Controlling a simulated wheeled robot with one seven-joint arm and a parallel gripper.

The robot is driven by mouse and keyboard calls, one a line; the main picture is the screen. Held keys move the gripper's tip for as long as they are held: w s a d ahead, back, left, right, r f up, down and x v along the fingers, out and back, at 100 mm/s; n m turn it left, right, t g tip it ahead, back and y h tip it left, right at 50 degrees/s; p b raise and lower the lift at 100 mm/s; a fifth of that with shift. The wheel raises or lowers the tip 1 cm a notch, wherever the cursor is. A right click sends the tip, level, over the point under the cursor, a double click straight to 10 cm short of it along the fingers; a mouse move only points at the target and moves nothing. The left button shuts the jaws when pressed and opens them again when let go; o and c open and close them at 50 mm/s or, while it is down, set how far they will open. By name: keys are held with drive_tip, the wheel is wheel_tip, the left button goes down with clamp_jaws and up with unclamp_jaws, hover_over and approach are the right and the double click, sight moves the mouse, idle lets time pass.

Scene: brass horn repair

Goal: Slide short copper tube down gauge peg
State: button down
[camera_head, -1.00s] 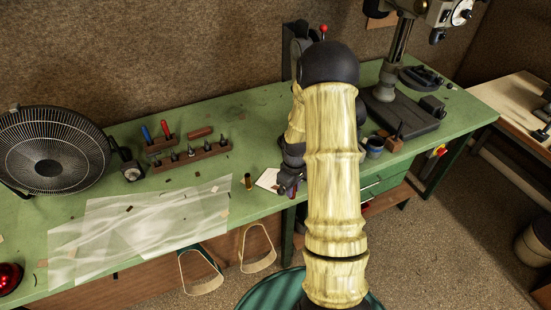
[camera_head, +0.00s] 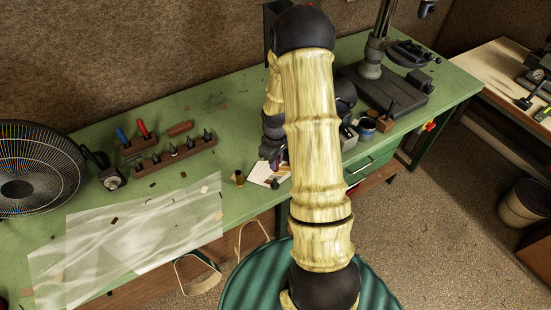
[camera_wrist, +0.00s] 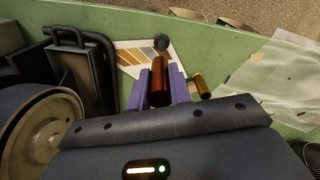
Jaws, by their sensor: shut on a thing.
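My gripper (camera_wrist: 160,76) has purple fingers shut on a short copper tube (camera_wrist: 160,88) in the wrist view. The tube stands out between the fingers, over a card with coloured swatches (camera_wrist: 131,58). A wooden block with a thin upright dark peg (camera_head: 387,117) stands to the right, apart from my gripper. I cannot tell for certain that this is the gauge peg.
A brass tube (camera_head: 239,178) stands just left of the card; it also shows in the wrist view (camera_wrist: 201,86). A dark round object (camera_wrist: 161,42) lies by the card. A tool rack (camera_head: 175,155), fan (camera_head: 35,170) and translucent sheet (camera_head: 140,235) are left.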

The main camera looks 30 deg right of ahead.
sight(275, 179)
drive_tip(key=shift+s+a+f, duration=0.1)
drive_tip(key=shift+a+f, duration=0.25)
drive_tip(key=shift+f, duration=0.05)
drive_tip(key=shift+d+f+b, duration=0.2)
drive_tip(key=shift+f+b, duration=1)
drive_tip(key=shift+f, duration=0.05)
drive_tip(key=shift+f+b, duration=0.35)
drive_tip(key=shift+f, duration=0.2)
drive_tip(key=shift+f+b, duration=1.85)
drive_tip(key=shift+f, duration=0.85)
drive_tip(key=c, duration=1.2)
unclamp_jaws()
